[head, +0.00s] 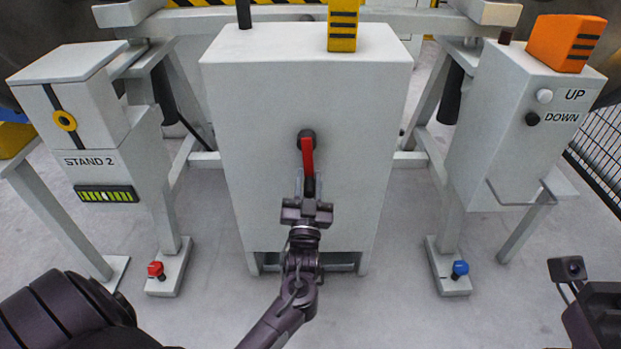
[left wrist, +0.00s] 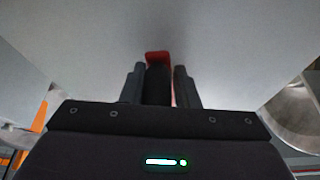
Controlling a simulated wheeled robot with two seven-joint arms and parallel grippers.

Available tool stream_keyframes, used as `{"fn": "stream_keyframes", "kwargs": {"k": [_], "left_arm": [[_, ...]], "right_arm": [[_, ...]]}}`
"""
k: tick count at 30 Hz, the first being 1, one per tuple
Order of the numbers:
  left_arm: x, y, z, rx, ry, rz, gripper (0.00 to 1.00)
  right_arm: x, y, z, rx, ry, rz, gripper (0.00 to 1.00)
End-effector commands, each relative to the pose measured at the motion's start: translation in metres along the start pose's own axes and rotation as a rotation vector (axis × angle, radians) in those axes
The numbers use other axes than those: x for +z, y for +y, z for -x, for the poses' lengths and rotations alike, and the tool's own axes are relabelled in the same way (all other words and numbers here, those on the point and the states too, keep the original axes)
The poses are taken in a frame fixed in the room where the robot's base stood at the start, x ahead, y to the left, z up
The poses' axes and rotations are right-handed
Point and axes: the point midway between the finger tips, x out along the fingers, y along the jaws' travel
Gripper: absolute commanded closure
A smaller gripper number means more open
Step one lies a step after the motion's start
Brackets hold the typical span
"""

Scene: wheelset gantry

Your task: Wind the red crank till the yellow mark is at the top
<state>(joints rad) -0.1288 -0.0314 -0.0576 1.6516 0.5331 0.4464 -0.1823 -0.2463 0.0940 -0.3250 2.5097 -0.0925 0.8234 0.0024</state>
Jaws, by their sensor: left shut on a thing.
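The red crank end (left wrist: 157,57) shows just beyond the fingers. A yellow block with black stripes (head: 342,25) stands on top of the cabinet. I cannot tell which yellow part is the mark. Part of my right gripper (head: 597,312) shows at the lower right, fingers unseen.
At left is a STAND 2 box (head: 90,158) with a yellow ring (head: 65,120) and a lit bar display (head: 106,194). At right is an UP/DOWN box (head: 520,130). Red (head: 156,269) and blue (head: 460,269) knobs sit on the feet. Floor before the cabinet is clear.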

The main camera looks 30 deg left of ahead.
Motion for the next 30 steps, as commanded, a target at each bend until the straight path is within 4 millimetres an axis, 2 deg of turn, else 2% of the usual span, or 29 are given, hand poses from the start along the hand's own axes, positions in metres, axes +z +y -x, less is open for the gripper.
{"fn": "stream_keyframes", "kwargs": {"k": [4,5,9,17,20,30], "left_arm": [[0.001,-0.003,0.000,-0.005,0.002,-0.003,1.00],[0.001,-0.003,0.000,-0.006,0.002,-0.003,0.70],[0.000,-0.002,0.000,-0.005,0.001,-0.002,0.55],[0.000,-0.001,0.001,-0.004,0.000,0.000,0.55],[0.000,-0.001,0.008,-0.004,-0.002,0.000,0.55],[0.000,-0.002,0.063,-0.005,-0.003,-0.001,0.55]], "right_arm": [[0.000,0.000,0.001,0.000,0.001,0.000,1.00],[0.000,0.000,0.001,0.000,0.001,0.000,1.00],[0.000,0.000,0.001,0.000,-0.001,0.000,1.00],[0.001,0.000,0.000,0.001,-0.003,-0.002,1.00],[0.000,0.000,-0.003,0.001,-0.003,-0.002,1.00],[0.000,0.001,-0.009,0.014,-0.020,-0.006,1.00]]}}
